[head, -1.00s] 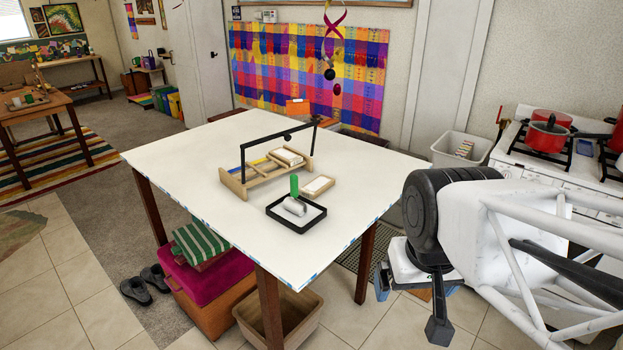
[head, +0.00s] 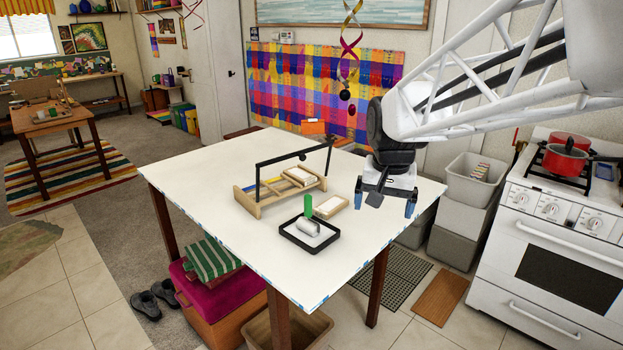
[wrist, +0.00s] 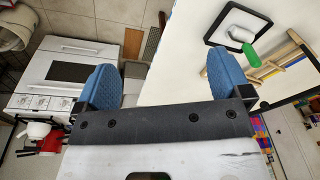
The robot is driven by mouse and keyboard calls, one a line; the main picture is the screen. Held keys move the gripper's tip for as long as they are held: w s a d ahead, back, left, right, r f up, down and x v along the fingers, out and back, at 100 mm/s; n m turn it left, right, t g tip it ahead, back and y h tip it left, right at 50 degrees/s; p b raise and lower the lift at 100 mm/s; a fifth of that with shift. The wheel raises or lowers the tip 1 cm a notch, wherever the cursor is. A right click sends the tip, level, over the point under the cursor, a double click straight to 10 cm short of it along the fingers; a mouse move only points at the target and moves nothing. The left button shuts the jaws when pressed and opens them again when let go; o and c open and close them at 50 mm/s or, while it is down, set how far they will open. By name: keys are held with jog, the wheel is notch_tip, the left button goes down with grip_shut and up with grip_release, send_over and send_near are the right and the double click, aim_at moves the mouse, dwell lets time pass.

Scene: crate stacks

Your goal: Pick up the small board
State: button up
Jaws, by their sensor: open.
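A small board (head: 331,206) with a pale top and a wooden edge lies on the white table (head: 225,237), just behind the black tray. Another similar board (head: 299,176) sits in the wooden rack (head: 272,196) to its left. My gripper (head: 384,199) is open and empty, pointing down above the right part of the table, to the right of the small board and apart from it. Its two blue fingers also show spread in the wrist view (wrist: 164,78). I cannot clearly make out the small board in the wrist view.
The black tray (head: 285,233) holds a white roller with a green handle (head: 307,205). A dark bar (head: 285,158) arches over the rack. The white stove (head: 545,235) and grey bins (head: 470,187) stand right of the table. The table's front left is bare.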

jog(key=w+a+f+m, duration=0.1)
jog(key=w+a+f, duration=0.1)
jog(key=w, duration=0.8)
jog(key=w+a+f+m, duration=0.1)
jog(key=w+f+m, duration=0.15)
jog(key=w, duration=0.85)
jog(key=m+g, duration=0.2)
send_over(331, 204)
jog(key=shift+n, duration=0.25)
jog(key=f, duration=0.9)
jog(key=shift+s+f, duration=0.2)
jog(key=shift+s, duration=0.1)
jog(key=shift+w+f, duration=0.25)
jog(key=shift+f, duration=1.3)
jog(key=shift+s+f, duration=0.1)
jog(key=shift+f, duration=2.45)
jog(key=shift+c, duration=0.2)
